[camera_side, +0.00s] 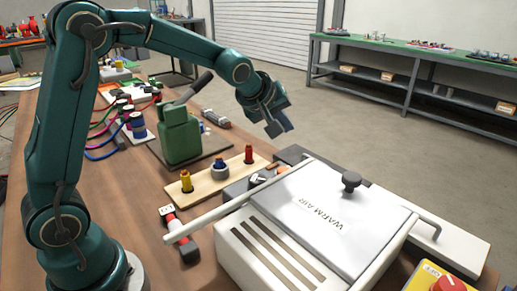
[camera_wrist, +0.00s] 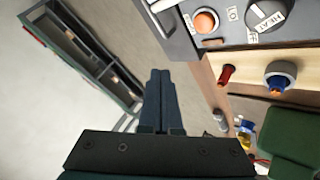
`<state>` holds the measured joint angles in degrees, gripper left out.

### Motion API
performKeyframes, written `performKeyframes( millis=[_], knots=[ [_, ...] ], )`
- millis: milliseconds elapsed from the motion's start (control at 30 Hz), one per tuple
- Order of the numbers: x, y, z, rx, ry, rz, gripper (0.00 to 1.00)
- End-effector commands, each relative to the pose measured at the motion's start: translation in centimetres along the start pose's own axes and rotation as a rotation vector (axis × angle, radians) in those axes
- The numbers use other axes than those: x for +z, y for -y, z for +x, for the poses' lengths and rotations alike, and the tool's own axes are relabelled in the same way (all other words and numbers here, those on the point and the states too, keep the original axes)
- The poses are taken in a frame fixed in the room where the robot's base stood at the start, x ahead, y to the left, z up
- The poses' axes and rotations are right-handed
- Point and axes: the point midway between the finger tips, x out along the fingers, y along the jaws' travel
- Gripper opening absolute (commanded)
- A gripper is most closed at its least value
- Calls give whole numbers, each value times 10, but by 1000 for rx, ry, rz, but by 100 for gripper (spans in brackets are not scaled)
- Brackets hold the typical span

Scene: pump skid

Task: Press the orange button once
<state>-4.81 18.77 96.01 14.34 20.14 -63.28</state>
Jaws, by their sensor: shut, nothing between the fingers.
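The orange button (camera_wrist: 206,21) is round and sits on a grey control panel (camera_wrist: 182,42) at the top of the wrist view, beside a round knob marked HEAT (camera_wrist: 265,15). In the side view the panel is largely hidden behind the white box marked WARM AIR (camera_side: 335,215), so I cannot make out the button clearly there. My gripper (camera_wrist: 160,72) is shut and empty, its fingertips left of and below the button in the wrist view, apart from it. In the side view my gripper (camera_side: 279,128) hangs in the air above the bench's far edge.
A wooden block (camera_side: 208,182) holds yellow, blue and red pegs near the panel. A green lever tool (camera_side: 180,135) stands behind it. A red knob on a yellow box (camera_side: 448,284) is at lower right.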

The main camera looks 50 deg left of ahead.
Motion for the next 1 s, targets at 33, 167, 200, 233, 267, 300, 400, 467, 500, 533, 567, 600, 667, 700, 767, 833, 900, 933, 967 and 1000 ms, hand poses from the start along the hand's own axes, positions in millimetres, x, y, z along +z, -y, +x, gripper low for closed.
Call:
performKeyframes(
  millis=[33,167,200,233,267,300,400,467,500,533,567,600,667,700,767,833,900,933,967,1000],
  knots=[
    [0,0,0,0,0,0,0],
    [0,0,0,0,0,0,0],
    [1,1,1,-1,0,0,0],
    [1,1,1,-1,0,1,0],
    [2,2,2,-2,0,1,0],
    [3,4,4,-3,0,3,0],
    [8,9,11,-4,0,3,0],
    [12,13,16,-5,2,3,0],
    [16,16,20,-5,4,3,0],
    [18,18,23,-3,5,2,0],
    [20,20,26,-4,2,3,0],
    [22,22,30,-5,1,4,0],
    [26,26,35,-5,1,4,0],
    [29,29,39,-5,2,4,0],
    [34,32,44,-2,6,6,0],
    [36,35,47,-3,3,5,0],
    [38,37,50,-3,1,5,0],
    [39,38,52,-3,1,4,0],
    [40,39,53,-3,1,4,0],
    [41,40,55,-3,1,4,0]
  ],
)
